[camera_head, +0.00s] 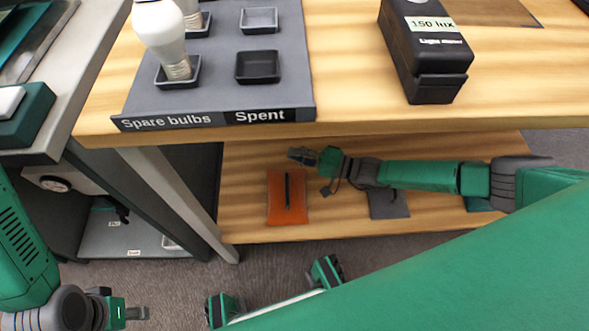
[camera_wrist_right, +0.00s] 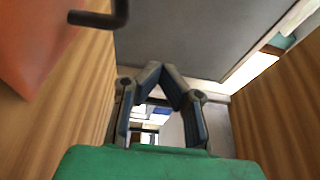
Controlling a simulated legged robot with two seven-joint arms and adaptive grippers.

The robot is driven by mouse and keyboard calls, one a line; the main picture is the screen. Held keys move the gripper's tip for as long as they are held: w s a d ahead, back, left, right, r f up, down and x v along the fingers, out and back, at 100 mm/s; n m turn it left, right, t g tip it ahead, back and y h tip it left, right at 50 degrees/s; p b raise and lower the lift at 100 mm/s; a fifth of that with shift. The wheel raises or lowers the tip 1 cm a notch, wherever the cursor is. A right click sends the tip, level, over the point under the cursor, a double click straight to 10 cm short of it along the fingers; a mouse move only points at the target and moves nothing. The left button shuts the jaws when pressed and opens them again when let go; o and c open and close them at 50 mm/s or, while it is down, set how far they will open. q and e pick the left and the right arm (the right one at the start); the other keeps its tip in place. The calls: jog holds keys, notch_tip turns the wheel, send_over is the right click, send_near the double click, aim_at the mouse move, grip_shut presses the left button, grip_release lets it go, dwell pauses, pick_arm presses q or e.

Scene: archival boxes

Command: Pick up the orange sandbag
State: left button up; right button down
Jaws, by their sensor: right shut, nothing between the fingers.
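The orange sandbag (camera_head: 276,208) lies on the lower wooden shelf, with a dark strap handle along its middle. In the right wrist view, part of the orange sandbag (camera_wrist_right: 35,40) fills the upper left, and its dark handle (camera_wrist_right: 100,18) sticks out beside it. My right gripper (camera_head: 296,156) reaches in from the right under the tabletop, just beyond the bag and apart from it. Its fingertips meet in the right wrist view (camera_wrist_right: 162,72), with nothing between them. My left gripper (camera_head: 138,313) is low at the left, far from the bag; its finger gap is unclear.
The upper tabletop (camera_head: 350,80) overhangs the shelf (camera_head: 340,232). It carries a bulb tray (camera_head: 215,85) and a black light meter (camera_head: 425,50). A dark flat piece (camera_head: 390,205) lies on the shelf near my right forearm. A grey cart (camera_head: 55,100) stands at the left.

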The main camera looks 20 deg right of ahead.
aim_at(293, 175)
jog(key=f, duration=0.1)
jog(key=a+f+b, duration=0.1)
jog(key=f, duration=0.1)
jog(key=shift+s+f, duration=0.15)
jog(key=shift+f, duration=0.15)
jog(key=shift+s+a+f+b, duration=0.15)
jog(key=shift+s+a+b, duration=0.05)
jog(key=shift+a+b, duration=0.1)
jog(key=shift+s, duration=0.3)
jog(key=shift+s+d, duration=0.1)
jog(key=shift+d, duration=0.25)
jog(key=s+a+p, duration=0.1)
jog(key=s, duration=0.2)
jog(key=s+a+p, duration=0.1)
jog(key=s+p, duration=0.1)
jog(key=s, duration=0.1)
jog(key=s+a+p, duration=0.1)
jog(key=s+p, duration=0.1)
jog(key=s, duration=0.1)
jog(key=shift+s+a+r, duration=0.1)
jog(key=shift+s+r, duration=0.1)
jog(key=shift+r, duration=0.05)
jog(key=shift+s+f, duration=0.15)
jog(key=shift+s, duration=0.1)
pick_arm(q)
jog(key=r, duration=0.2)
jog(key=shift+a+r, duration=0.3)
jog(key=shift+a, duration=0.05)
